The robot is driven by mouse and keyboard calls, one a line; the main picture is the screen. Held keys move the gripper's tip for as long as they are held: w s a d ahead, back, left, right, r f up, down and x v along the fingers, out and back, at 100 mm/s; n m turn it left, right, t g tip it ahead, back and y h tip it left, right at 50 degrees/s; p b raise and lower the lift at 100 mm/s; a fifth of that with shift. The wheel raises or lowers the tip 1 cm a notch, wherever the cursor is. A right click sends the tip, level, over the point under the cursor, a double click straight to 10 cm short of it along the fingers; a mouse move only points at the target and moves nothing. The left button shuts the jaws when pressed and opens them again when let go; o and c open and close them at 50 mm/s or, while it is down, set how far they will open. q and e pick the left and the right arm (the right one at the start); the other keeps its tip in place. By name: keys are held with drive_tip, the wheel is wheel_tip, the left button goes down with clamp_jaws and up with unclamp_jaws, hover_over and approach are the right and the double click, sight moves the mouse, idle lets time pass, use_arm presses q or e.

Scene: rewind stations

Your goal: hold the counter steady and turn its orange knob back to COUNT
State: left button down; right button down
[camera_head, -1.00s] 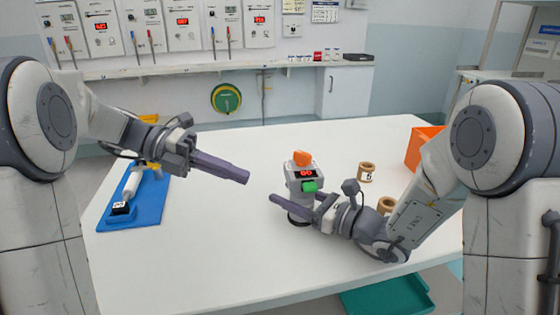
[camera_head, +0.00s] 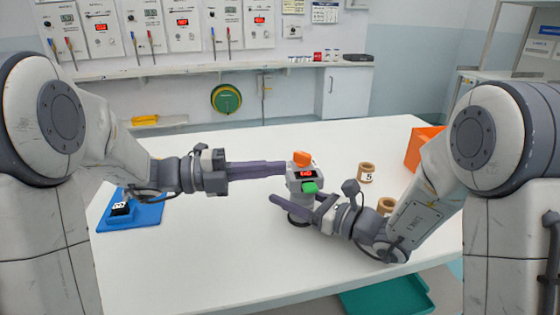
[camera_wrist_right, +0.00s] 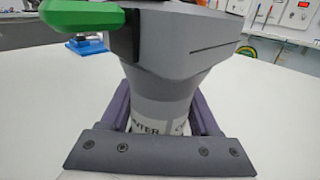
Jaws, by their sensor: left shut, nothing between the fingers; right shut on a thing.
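The counter (camera_head: 299,186) stands upright on the white table, with a red-digit display, a green lever (camera_head: 310,187) on its front and the orange knob (camera_head: 302,158) on top. My right gripper (camera_head: 293,207) is shut around its lower body. In the right wrist view the purple fingers lie on both sides of the counter's neck (camera_wrist_right: 165,90), and the green lever shows at the upper left. My left gripper (camera_head: 284,168) is shut and empty, its fingertips beside the left of the counter's top, close to the knob. Whether they touch cannot be told.
A blue stand (camera_head: 140,219) with a dark item lies on the table's left. A small ring marked 5 (camera_head: 367,172), another tan ring (camera_head: 386,205) and an orange bin (camera_head: 422,146) are on the right. A teal tray (camera_head: 390,299) is below the front edge.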

sight(302, 160)
use_arm(q)
drive_tip(key=shift+w+d, duration=0.4)
drive_tip(key=shift+w, duration=0.35)
drive_tip(key=shift+w+d, duration=0.35)
drive_tip(key=shift+w, duration=0.35)
drive_tip(key=shift+w+a, duration=0.2)
drive_tip(key=shift+w, duration=0.5)
drive_tip(key=w+g, duration=0.1)
drive_tip(key=w, duration=0.1)
drive_tip(key=w+d+m, duration=0.1)
drive_tip(key=shift+w+d+g, duration=0.2)
drive_tip(key=shift+w+g, duration=0.15)
drive_tip(key=shift+g, duration=0.05)
idle(1.4)
